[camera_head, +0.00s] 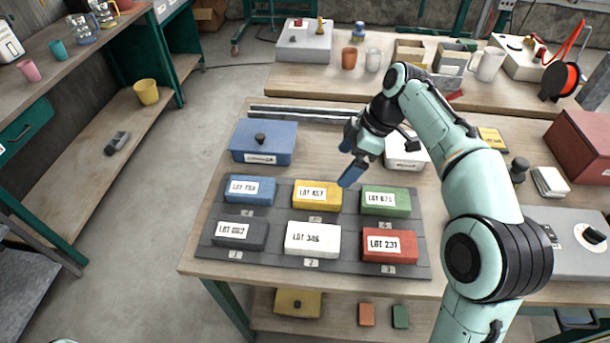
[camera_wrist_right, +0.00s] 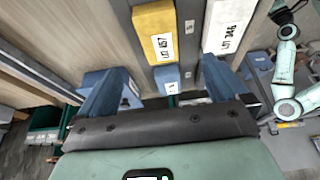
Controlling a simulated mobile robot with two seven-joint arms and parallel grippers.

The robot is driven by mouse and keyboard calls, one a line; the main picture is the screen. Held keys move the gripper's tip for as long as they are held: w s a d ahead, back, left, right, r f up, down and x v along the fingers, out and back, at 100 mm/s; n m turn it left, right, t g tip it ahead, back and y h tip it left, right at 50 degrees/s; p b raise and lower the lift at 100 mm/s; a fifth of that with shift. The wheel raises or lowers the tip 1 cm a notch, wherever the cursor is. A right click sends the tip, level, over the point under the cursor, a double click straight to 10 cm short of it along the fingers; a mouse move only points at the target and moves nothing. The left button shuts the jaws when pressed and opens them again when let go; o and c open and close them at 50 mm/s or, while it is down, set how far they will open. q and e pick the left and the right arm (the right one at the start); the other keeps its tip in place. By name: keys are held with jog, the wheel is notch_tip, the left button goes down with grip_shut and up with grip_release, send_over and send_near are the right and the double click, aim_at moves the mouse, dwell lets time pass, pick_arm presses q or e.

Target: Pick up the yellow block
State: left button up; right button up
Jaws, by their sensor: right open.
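The yellow block (camera_head: 317,196) has a white LOT 457 label and lies in the middle of the back row on a dark grey mat. My right gripper (camera_head: 350,157) is open and empty, above and slightly to the right of the yellow block in the head view. In the right wrist view the yellow block (camera_wrist_right: 152,28) lies beyond the open blue fingers (camera_wrist_right: 160,78), apart from them. My left gripper cannot be made out in either view.
Beside the yellow block are a blue block (camera_head: 250,191) and a green block (camera_head: 386,201). A grey block (camera_head: 240,233), a white block (camera_head: 313,239) and a red block (camera_head: 389,246) form the front row. A blue box (camera_head: 263,142) stands behind, left.

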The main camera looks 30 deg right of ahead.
jog(key=b, duration=0.2)
send_over(319, 192)
jog(key=s+d, duration=0.2)
notch_tip(319, 192, down, 7)
jog(key=shift+d, duration=0.15)
jog(key=x, duration=0.3)
jog(key=w+x, duration=0.1)
jog(key=x, duration=0.1)
jog(key=shift+a+f, duration=0.15)
jog(key=shift+a, duration=0.1)
jog(key=c, duration=1.5)
jog(key=shift+o, duration=0.2)
